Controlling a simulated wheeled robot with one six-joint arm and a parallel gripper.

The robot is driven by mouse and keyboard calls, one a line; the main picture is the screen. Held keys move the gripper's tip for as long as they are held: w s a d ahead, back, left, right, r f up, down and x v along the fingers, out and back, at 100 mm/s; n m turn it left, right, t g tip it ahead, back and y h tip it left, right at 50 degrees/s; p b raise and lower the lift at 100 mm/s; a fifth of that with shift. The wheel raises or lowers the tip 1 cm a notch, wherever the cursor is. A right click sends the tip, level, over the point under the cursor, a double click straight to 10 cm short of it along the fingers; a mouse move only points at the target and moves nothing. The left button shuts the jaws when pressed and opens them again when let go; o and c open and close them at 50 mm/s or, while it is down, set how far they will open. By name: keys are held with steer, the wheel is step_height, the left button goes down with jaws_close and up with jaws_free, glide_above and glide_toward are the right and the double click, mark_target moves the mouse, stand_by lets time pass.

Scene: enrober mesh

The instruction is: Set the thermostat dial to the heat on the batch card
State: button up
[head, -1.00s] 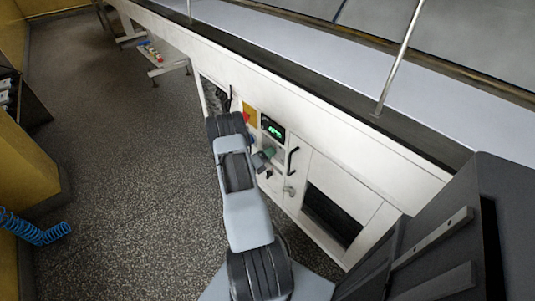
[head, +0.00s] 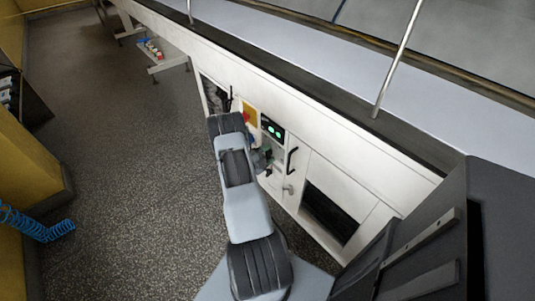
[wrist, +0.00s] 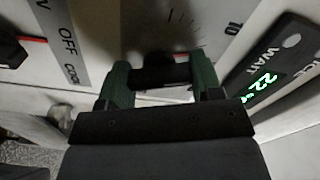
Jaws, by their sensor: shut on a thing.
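The thermostat dial (wrist: 160,77) is a dark knob, seen in the wrist view on the pale panel with scale ticks and a "10" beside it. My gripper (wrist: 163,75) is shut on it, one green finger on each side. The dial's pointer is hidden. A display (wrist: 265,88) to the right shows green digits that look like 22, next to the word WAIT; the last part is cut off or unclear. In the head view the display (head: 272,128) glows green. I cannot make out a batch card in these frames.
In the head view a black handle (head: 291,160) is right of my gripper. The floor (head: 130,150) to the left is open.

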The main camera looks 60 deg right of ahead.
steer(key=shift+r+n, duration=0.1)
steer(key=shift+n, duration=0.7)
steer(key=o, duration=0.9)
steer(key=shift+w+a, duration=0.1)
steer(key=p+v, duration=0.1)
steer(key=v, duration=1.2)
steer(key=shift+w+a, duration=0.1)
steer(key=shift+a, duration=0.15)
